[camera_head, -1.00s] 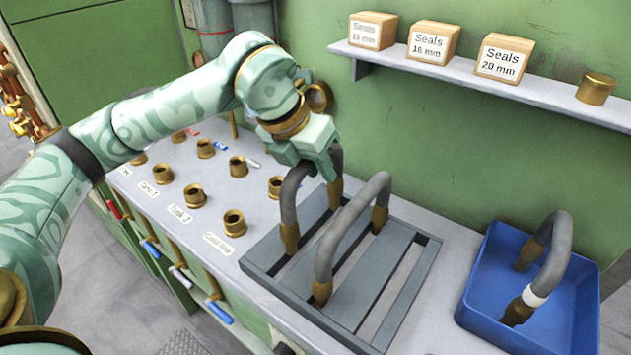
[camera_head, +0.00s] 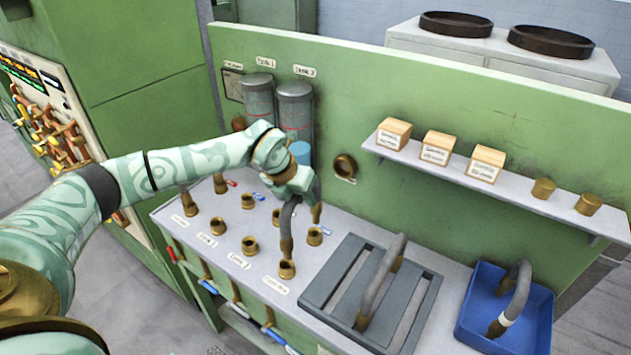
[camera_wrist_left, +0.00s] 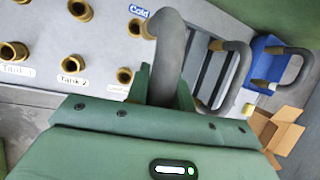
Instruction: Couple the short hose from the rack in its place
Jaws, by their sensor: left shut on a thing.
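My left gripper (camera_head: 298,188) is shut on the short hose (camera_head: 288,218), a grey arch with brass ends. It holds the hose upright by its top, above the worktop's brass fittings. The near brass end hangs over a front fitting (camera_head: 286,269), and the far end is over a fitting behind it (camera_head: 314,236). I cannot tell whether the ends touch them. In the left wrist view the hose (camera_wrist_left: 168,60) rises between the fingers; its ends are hidden. The grey slatted rack (camera_head: 336,272) holds a longer grey hose (camera_head: 384,272). My right gripper is not in view.
Several other brass fittings (camera_head: 250,245) stand on the worktop at the left. A blue tray (camera_head: 540,318) with a white-banded hose (camera_head: 520,290) is at the right. A shelf (camera_head: 520,190) with seal boxes is on the green back panel. A round brass port (camera_head: 345,167) sits behind.

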